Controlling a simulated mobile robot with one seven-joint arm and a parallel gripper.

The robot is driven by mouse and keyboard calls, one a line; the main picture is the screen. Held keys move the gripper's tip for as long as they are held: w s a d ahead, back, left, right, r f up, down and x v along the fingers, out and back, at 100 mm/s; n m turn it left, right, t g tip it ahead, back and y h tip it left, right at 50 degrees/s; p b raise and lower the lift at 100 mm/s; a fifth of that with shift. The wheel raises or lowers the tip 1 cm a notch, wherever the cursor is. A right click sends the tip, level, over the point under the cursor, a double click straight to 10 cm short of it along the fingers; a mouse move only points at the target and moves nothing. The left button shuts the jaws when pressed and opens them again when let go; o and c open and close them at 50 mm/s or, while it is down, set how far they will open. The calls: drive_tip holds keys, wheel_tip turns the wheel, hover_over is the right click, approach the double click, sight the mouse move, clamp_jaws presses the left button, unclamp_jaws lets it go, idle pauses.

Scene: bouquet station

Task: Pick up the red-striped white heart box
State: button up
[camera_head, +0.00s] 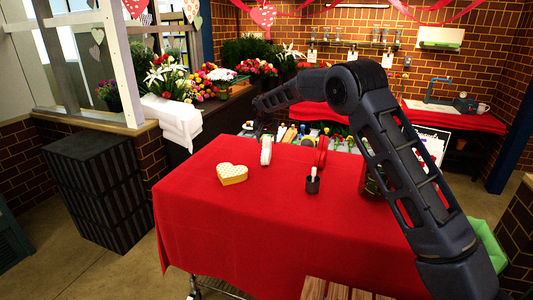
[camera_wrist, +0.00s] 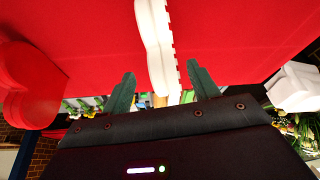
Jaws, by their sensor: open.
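The red-striped white heart box (camera_head: 266,150) stands on edge near the back edge of the red-covered table (camera_head: 255,215). In the wrist view the white box (camera_wrist: 155,45) runs between the two fingers, with red marks along its right edge. My gripper (camera_wrist: 162,82) is open, with one green-grey finger on each side of the box. The box's lower end in that view is partly hidden by the gripper body. In the head view my gripper is at the box's far side and hard to make out.
A yellow-and-white heart box (camera_head: 232,174) lies flat to the left. A red box (camera_head: 321,152) stands to the right; it also shows in the wrist view (camera_wrist: 28,85). The table's front left is clear.

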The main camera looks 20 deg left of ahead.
sight(267, 146)
drive_tip(key=shift+a+x, duration=0.15)
drive_tip(key=shift+x, duration=1.2)
drive_tip(key=shift+a+x, duration=0.1)
drive_tip(key=shift+x, duration=1.3)
drive_tip(key=shift+w+r, duration=0.1)
drive_tip(key=shift+r, duration=0.05)
drive_tip(key=c, duration=1.2)
drive_tip(key=shift+o, duration=0.2)
drive_tip(key=shift+r, duration=0.1)
